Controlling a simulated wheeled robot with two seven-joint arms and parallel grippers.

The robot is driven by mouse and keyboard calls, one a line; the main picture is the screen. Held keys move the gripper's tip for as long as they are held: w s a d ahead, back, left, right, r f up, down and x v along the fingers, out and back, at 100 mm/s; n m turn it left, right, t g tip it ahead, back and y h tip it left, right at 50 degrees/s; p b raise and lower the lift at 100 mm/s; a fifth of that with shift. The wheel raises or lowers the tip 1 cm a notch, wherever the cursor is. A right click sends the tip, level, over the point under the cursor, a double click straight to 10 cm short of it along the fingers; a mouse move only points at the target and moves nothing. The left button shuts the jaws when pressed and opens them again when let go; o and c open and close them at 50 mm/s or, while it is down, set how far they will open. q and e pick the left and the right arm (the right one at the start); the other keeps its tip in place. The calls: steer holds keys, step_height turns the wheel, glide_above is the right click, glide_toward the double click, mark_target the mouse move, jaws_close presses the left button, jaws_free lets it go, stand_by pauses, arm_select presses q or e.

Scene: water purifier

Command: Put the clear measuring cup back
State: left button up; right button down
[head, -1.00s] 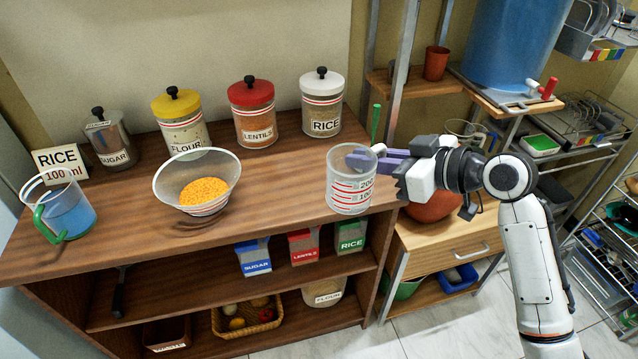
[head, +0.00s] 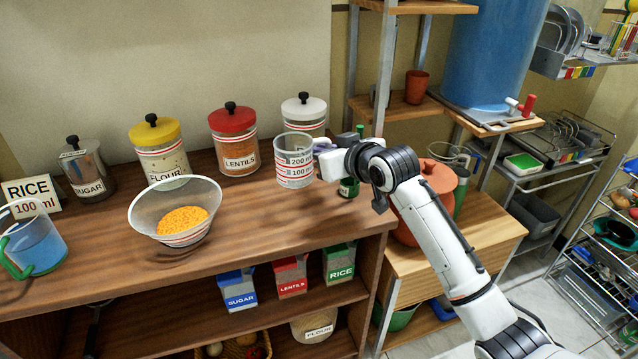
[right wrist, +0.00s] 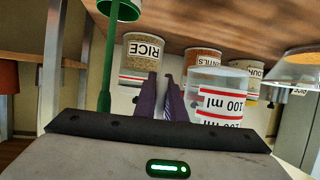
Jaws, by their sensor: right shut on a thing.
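The clear measuring cup (head: 294,172), with red bands and 200 and 100 ml marks, is upright over the back right of the wooden counter, in front of the white-lidded RICE jar (head: 303,110). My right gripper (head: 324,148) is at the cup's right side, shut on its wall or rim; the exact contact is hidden. The right wrist view shows the purple fingers (right wrist: 164,98) close together beside the cup (right wrist: 222,98), and the RICE jar (right wrist: 141,58) beyond. I cannot tell whether the cup touches the counter. My left gripper is not in view.
The bowl of orange lentils (head: 182,222) stands left of the cup. The red-lidded LENTILS jar (head: 236,150) and yellow-lidded FLOUR jar (head: 160,160) stand behind. A green object (head: 348,188) is just below my right gripper. The front right of the counter (head: 290,222) is clear.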

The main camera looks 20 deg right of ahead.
mark_target(321, 192)
step_height(321, 192, down, 7)
steer(key=shift+r+b, duration=0.1)
steer(key=shift+b, duration=0.25)
steer(key=shift+f, duration=0.35)
steer(key=shift+f, duration=0.1)
steer(key=shift+f, duration=0.1)
steer(key=c, duration=1.8)
jaws_free()
